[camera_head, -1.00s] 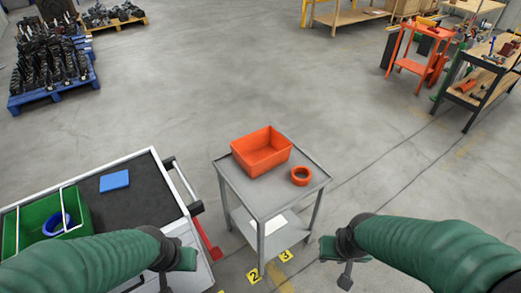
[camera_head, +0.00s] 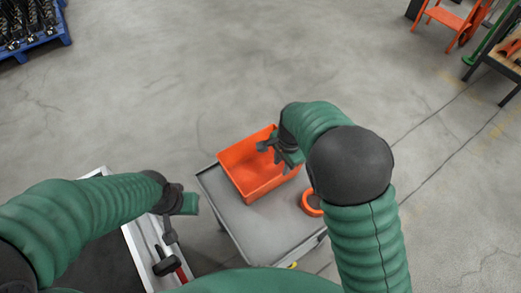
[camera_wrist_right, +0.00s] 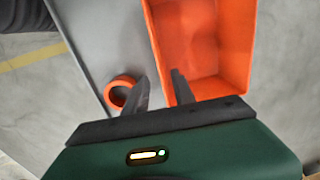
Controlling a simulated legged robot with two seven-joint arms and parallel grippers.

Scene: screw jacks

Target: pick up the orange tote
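The orange tote (camera_head: 240,172) stands on the grey cart, open side up and empty where I can see in. It also shows in the right wrist view (camera_wrist_right: 205,45). My right gripper (camera_head: 270,150) is at the tote's right far side, over its rim. In the right wrist view its two fingers (camera_wrist_right: 160,85) are apart, one outside the tote's wall and one on the inner side. Whether they touch the wall is unclear. My left gripper (camera_head: 178,222) is left of the cart, away from the tote, and its finger opening is not clear.
An orange ring (camera_head: 312,203) lies on the grey cart top (camera_head: 222,200) beside the tote, close to my right arm. A white-edged cart (camera_head: 140,245) stands at the lower left. A workbench (camera_head: 497,62) is at the far right. The floor behind the cart is clear.

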